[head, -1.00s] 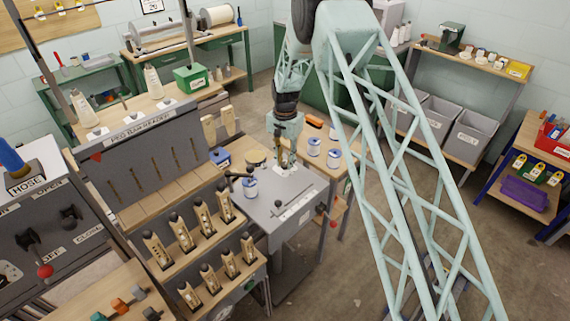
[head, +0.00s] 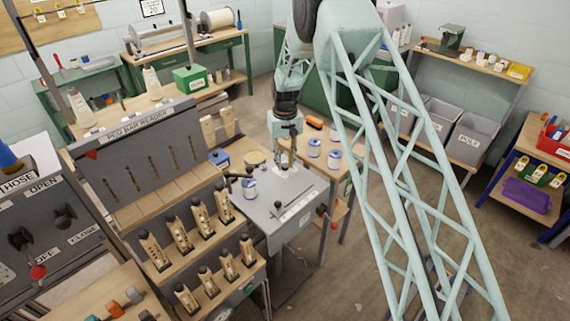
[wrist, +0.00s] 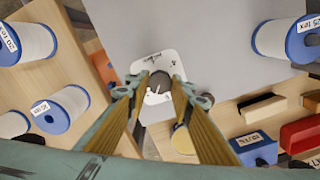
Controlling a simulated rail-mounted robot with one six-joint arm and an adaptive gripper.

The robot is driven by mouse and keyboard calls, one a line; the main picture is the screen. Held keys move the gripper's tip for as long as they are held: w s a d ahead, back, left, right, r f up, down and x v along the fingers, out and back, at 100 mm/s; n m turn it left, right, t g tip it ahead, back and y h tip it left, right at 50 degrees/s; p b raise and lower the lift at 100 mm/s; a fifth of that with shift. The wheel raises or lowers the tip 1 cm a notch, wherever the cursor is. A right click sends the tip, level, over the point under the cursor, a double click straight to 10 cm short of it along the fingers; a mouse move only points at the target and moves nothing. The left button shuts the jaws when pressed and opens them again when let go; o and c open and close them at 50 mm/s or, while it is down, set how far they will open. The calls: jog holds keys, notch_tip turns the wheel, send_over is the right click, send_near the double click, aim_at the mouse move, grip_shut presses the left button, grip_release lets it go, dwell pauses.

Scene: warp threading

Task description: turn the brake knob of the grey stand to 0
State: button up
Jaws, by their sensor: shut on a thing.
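In the wrist view the white plate (wrist: 172,64) carries small dark marks, too small to read. The brake knob (wrist: 158,80) is a dark round knob with a pale mark on top, in front of the plate's middle. My gripper (wrist: 157,92) has its yellowish fingers closed in on the knob from both sides. In the head view my gripper (head: 284,160) points down at the plate; the knob is mostly hidden there.
A white-and-blue spool (head: 249,188) stands at the stand's left edge, and a black lever (head: 278,206) rises from its top. A wooden bench with spools (head: 314,147) is close behind. The peg bar reader (head: 140,155) stands to the left.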

aim_at(285, 164)
jog(key=n, duration=0.4)
jog(key=shift+b, duration=0.3)
jog(key=shift+n, duration=1.9)
jog(key=o, duration=0.9)
jog(key=shift+c, duration=0.2)
jog(key=shift+r, duration=0.2)
notch_tip(285, 164, up, 12)
jog(key=shift+f, duration=0.15)
